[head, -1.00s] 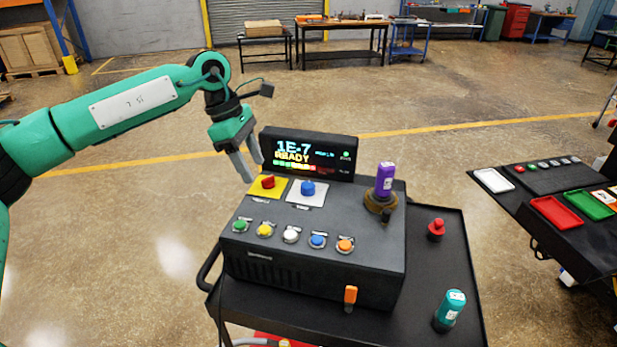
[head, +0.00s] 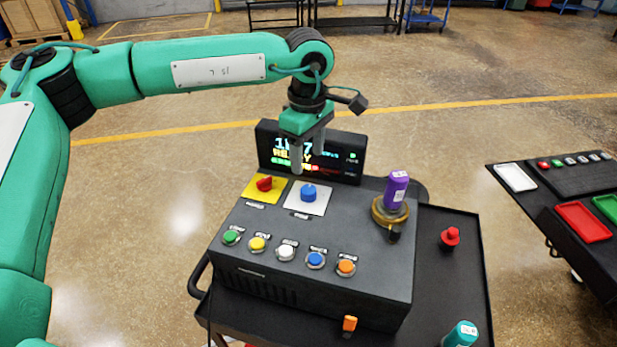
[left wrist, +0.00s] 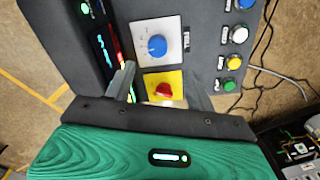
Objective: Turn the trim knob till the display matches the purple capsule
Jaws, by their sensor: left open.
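The display (head: 340,153) at the back of the black console shows a large reading, READY and a coloured bar, partly hidden behind my left gripper; a moment ago it read 1E-7. A blue knob (head: 308,194) sits on a white plate with marks around it. A red knob (head: 264,184) sits on a yellow plate to its left. The plate labels are too small to read, so I cannot tell which is the trim knob. The purple capsule (head: 396,188) stands upright in a brass holder.
Several coloured buttons (head: 286,252) line the console front. A red mushroom button (head: 450,237), a teal capsule (head: 461,334) and an orange-handled lever (head: 349,324) are nearby. A table with a red tray (head: 582,221) stands at right.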

